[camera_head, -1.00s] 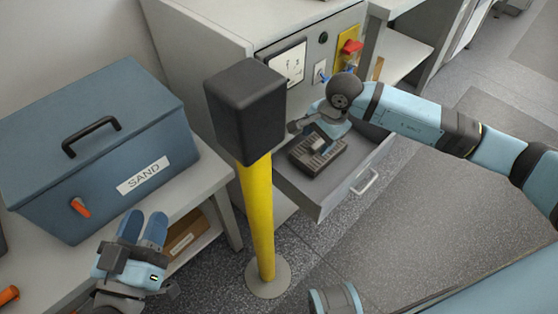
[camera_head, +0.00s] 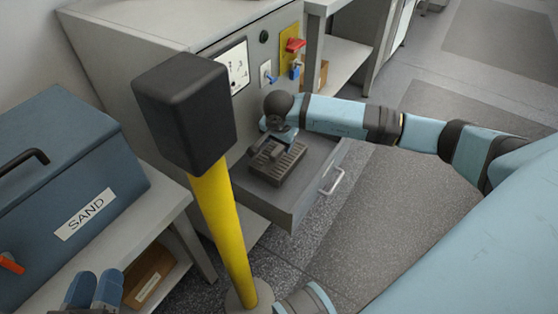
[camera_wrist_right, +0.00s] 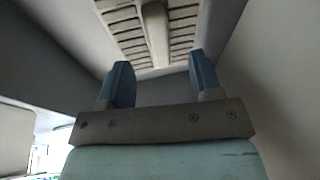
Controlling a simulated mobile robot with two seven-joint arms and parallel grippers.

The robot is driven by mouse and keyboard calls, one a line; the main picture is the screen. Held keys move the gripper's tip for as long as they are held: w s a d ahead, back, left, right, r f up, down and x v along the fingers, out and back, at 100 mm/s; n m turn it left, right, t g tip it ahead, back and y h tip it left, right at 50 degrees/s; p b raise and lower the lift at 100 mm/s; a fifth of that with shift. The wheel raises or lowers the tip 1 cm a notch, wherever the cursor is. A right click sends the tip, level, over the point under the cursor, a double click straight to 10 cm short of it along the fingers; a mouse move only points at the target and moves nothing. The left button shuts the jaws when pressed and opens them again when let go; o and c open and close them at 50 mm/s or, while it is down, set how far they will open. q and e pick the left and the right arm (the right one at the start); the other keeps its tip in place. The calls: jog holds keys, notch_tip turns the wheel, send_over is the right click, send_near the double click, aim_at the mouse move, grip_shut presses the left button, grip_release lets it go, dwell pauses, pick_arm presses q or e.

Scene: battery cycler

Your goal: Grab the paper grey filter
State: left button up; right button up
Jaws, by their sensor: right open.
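The grey filter (camera_head: 288,163), a dark ribbed block with slots and a raised middle bar, lies in the open drawer (camera_head: 314,189). In the right wrist view the filter (camera_wrist_right: 184,33) shows at the top, just beyond my fingertips. My right gripper (camera_wrist_right: 160,78) is open, with its two blue fingers apart and nothing between them. In the head view its arm reaches over the drawer from the right, and the wrist hides part of the gripper and the filter's back edge. My left gripper (camera_head: 93,290) is at the lower left, partly cut off, its fingers close together and apparently empty.
A yellow post (camera_head: 222,235) with a black top (camera_head: 185,110) stands left of the drawer, in front of the cabinet (camera_head: 130,40). A blue sand box (camera_head: 60,165) sits on a bench at left. The floor at right is clear.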

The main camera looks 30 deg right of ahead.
aim_at(279, 149)
jog(key=b+x, duration=0.1)
jog(key=x, duration=0.2)
jog(key=shift+f, duration=0.4)
pick_arm(q)
notch_tip(279, 149, down, 3)
jog(key=shift+d+r+g, duration=0.1)
jog(key=shift+r+g, duration=0.05)
jog(key=shift+g, duration=0.45)
pick_arm(e)
grip_shut()
pick_arm(q)
jog(key=shift+r, duration=0.1)
pick_arm(e)
jog(key=shift+r, duration=0.15)
